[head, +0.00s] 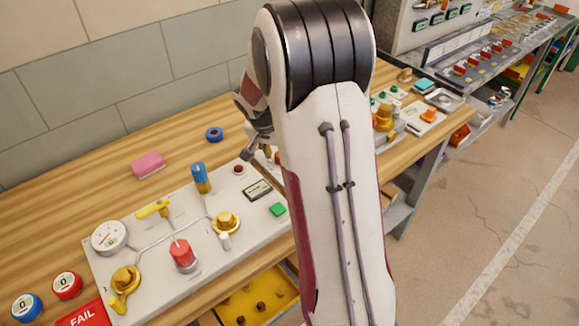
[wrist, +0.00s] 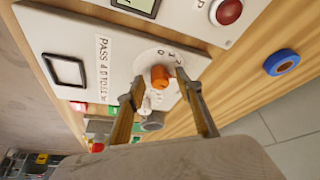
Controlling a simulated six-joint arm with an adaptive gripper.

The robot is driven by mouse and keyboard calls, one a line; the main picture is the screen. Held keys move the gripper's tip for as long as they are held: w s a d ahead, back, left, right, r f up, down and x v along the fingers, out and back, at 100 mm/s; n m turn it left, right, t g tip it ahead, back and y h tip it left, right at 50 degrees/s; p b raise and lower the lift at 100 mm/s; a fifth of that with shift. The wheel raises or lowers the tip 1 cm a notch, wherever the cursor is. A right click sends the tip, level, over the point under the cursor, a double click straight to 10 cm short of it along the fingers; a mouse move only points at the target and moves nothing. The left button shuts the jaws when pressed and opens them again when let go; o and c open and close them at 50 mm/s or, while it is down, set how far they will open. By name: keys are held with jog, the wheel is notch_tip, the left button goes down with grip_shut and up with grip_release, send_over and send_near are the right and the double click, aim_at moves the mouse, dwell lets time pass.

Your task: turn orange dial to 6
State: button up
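The orange dial (wrist: 160,77) sits on a round white scale in the wrist view. Printed digits, seemingly 0, 1 and 2, show along the scale's upper edge; other marks and the dial's pointer setting are not readable. My gripper (wrist: 160,82) is open, with one finger to each side of the dial. A gap shows between the dial and the right finger; whether the left finger touches is unclear. In the head view, my gripper (head: 258,150) is beside the arm, and my arm hides most of the dial's plate.
A valve panel (head: 150,290) with a gauge, coloured knobs and a red button (head: 239,170) lies left of my gripper. A blue ring (head: 214,134) and pink block (head: 147,165) lie behind it. More small devices, including an orange knob (head: 429,114), stand right of my arm.

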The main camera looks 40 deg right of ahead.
jog(key=shift+s+d+n+t+y, duration=0.1)
jog(key=shift+n+t+y, duration=0.2)
jog(key=shift+n, duration=0.75)
jog(key=shift+n+t+y, duration=0.2)
jog(key=shift+n+t, duration=0.1)
jog(key=shift+n, duration=0.75)
jog(key=shift+d+n+t+y, duration=0.15)
jog(key=shift+n+y, duration=0.25)
jog(key=shift+n, duration=0.6)
jog(key=shift+a+n+t+y, duration=0.15)
jog(key=shift+n+y, duration=0.25)
jog(key=shift+n, duration=0.6)
jog(key=shift+d+n+y, duration=0.2)
jog(key=shift+n+y, duration=0.4)
jog(key=shift+n, duration=1.2)
jog(key=shift+n+y, duration=0.3)
jog(key=shift+n, duration=0.4)
